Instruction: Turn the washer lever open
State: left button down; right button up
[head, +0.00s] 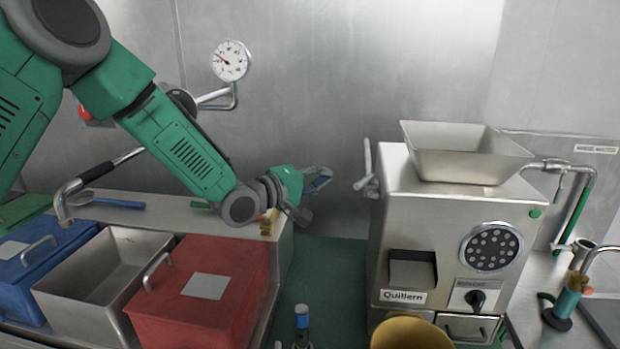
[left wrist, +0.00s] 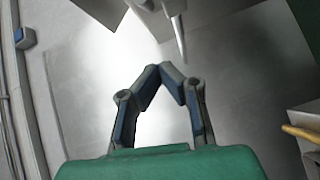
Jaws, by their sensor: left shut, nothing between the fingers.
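A grey metal lever (head: 367,167) sticks out from the left side of the steel grinder (head: 440,215), its upper arm upright. I cannot tell whether it is the washer lever. A grey bar that looks like this lever shows in the left wrist view (left wrist: 179,38), beyond the fingertips. My left gripper (head: 325,178) is left of the lever, with a gap between them. In the left wrist view its fingers (left wrist: 163,70) meet at the tips and hold nothing. My right gripper is not in view.
A steel hopper (head: 465,153) tops the grinder. A blue box (head: 45,265), an open steel bin (head: 105,270) and a red box (head: 205,290) line the left counter. A pipe (head: 580,205) with a green part stands right. A yellow bowl (head: 410,333) is in front.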

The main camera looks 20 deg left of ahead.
aim_at(363, 182)
pick_arm(q)
jog(key=d, duration=0.1)
jog(key=w+d, duration=0.1)
jog(key=d, duration=0.1)
jog(key=d+p, duration=0.1)
jog(key=d, duration=0.1)
jog(key=shift+w+d+f, duration=0.1)
jog(key=shift+w+f, duration=0.15)
jog(key=shift+f, duration=0.15)
